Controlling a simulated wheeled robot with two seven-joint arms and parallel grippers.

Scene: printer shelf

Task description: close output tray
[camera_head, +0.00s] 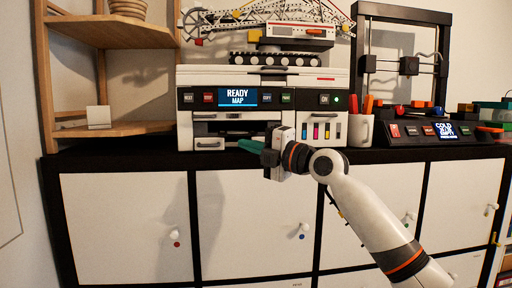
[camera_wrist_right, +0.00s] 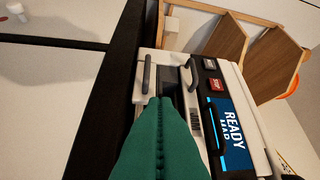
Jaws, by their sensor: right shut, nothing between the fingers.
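The white printer (camera_head: 262,77) stands on top of the cabinet, its screen reading READY MAP. Its dark output opening (camera_head: 225,128) lies below the button panel, with a white handled front (camera_head: 208,144) under it at the left. How far the output tray sticks out is hard to tell. My right gripper (camera_head: 243,145) is shut and empty, its green fingers at the printer's lower front. In the right wrist view, the shut fingertips (camera_wrist_right: 162,99) are close to the dark opening, beside a grey handle (camera_wrist_right: 147,75); contact is unclear. My left gripper is not in view.
A wooden shelf (camera_head: 105,130) stands left of the printer. A white mug with pens (camera_head: 359,130) and a black 3D printer (camera_head: 430,132) stand to the right. A tracked crane model (camera_head: 275,60) sits on the printer. White cabinet doors (camera_head: 255,220) are below.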

